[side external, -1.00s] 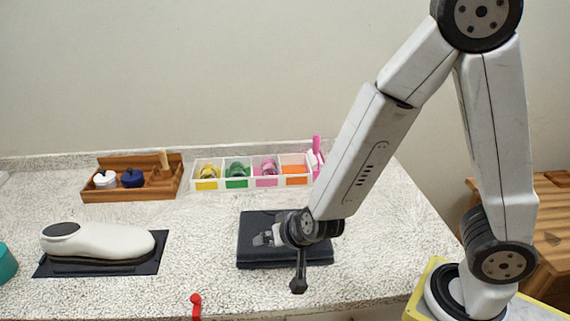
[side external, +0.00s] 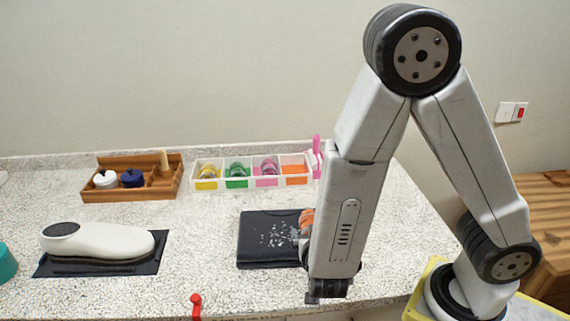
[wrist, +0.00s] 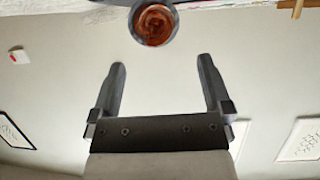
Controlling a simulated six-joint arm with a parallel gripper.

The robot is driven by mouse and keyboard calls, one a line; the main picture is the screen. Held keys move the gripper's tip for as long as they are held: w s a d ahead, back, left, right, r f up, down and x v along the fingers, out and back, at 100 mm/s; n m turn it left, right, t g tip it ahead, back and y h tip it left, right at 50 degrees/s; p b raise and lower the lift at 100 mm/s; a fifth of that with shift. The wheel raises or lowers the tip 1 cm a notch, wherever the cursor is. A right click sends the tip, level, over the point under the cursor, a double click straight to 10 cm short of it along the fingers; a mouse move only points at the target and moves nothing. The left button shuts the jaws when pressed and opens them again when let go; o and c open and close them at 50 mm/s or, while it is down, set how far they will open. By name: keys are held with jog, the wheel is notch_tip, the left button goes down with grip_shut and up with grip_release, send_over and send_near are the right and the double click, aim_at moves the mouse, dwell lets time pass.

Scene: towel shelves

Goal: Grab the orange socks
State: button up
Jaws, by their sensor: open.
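The orange socks (side external: 306,218) show as a small orange bundle at the right part of the black pad, partly hidden behind my forearm in the side view. In the wrist view a round orange-brown thing (wrist: 155,25), which looks like the rolled socks, lies at the top edge, ahead of the fingers. My gripper (wrist: 160,62) is open, with nothing between its two fingers and pale wall behind them. In the side view its fingers are hidden by the arm.
The black pad (side external: 262,225) lies on the speckled counter. A white divided box (side external: 222,186) holds yellow, green and pink rolls; its orange-marked compartment looks empty. A wooden tray (side external: 102,195) with small jars and a white shoe-like form (side external: 110,241) stand left.

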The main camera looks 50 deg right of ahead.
aim_at(311, 218)
jog(key=shift+d, duration=0.1)
jog(key=shift+x, duration=1.25)
jog(key=shift+w+d+f, duration=0.1)
jog(key=shift+x, duration=2.45)
jog(key=c, duration=1.2)
jog(key=shift+o, duration=0.2)
jog(key=shift+r, duration=4.95)
